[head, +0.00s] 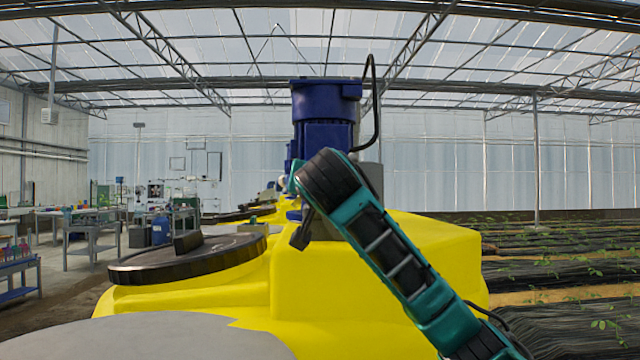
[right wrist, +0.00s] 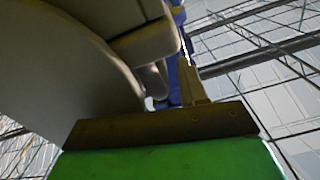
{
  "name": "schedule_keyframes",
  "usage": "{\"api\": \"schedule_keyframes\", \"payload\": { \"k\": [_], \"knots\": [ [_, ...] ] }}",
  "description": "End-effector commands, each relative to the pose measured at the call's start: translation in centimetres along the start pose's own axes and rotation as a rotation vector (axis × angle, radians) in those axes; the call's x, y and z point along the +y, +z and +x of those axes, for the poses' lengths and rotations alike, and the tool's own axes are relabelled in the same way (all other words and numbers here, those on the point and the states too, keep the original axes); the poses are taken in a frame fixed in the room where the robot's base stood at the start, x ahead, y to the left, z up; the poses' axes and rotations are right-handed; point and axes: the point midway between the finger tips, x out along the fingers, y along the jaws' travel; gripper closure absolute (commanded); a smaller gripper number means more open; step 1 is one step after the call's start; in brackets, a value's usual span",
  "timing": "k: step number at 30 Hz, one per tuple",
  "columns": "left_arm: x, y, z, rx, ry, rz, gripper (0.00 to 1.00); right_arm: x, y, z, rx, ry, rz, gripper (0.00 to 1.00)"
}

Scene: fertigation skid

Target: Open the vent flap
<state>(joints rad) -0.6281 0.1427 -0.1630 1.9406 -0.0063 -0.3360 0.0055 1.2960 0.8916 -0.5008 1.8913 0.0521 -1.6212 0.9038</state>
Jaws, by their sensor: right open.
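I cannot pick out a vent flap for certain in either view. In the head view a round black lid (head: 190,262) with a raised bar (head: 187,242) across it lies flat on the yellow tank (head: 240,290). My right arm comes in from the lower right and bends over the tank. My right gripper (head: 299,238) seems to be the small dark end below the bend, right of the lid and apart from it. It is open, and I see nothing held. In the right wrist view large pale grey shapes fill the upper left, too close to identify. My left gripper is out of view.
A blue motor (head: 324,118) with a black cable stands upright on the tank, behind my right arm. A grey surface (head: 150,338) covers the lower left. Work tables (head: 92,235) stand far left. Planted rows (head: 570,270) lie to the right.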

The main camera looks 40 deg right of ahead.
Motion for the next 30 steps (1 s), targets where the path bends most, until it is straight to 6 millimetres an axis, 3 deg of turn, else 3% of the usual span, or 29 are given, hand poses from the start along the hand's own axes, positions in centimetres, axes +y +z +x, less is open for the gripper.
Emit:
{"api": "schedule_keyframes", "payload": {
  "k": [11, 24, 30],
  "knots": [
    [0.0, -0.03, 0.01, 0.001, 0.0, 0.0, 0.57, 0.0, 0.0, -0.1, 0.0, 0.001, 0.0, 0.58],
    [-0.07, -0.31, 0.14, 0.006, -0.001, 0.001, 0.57, -0.05, 0.01, -0.1, 0.0, -0.001, 0.0, 0.99],
    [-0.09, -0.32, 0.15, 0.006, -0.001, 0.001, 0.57, -0.08, 0.02, -0.1, 0.0, -0.002, 0.0, 1.0]
  ]
}}
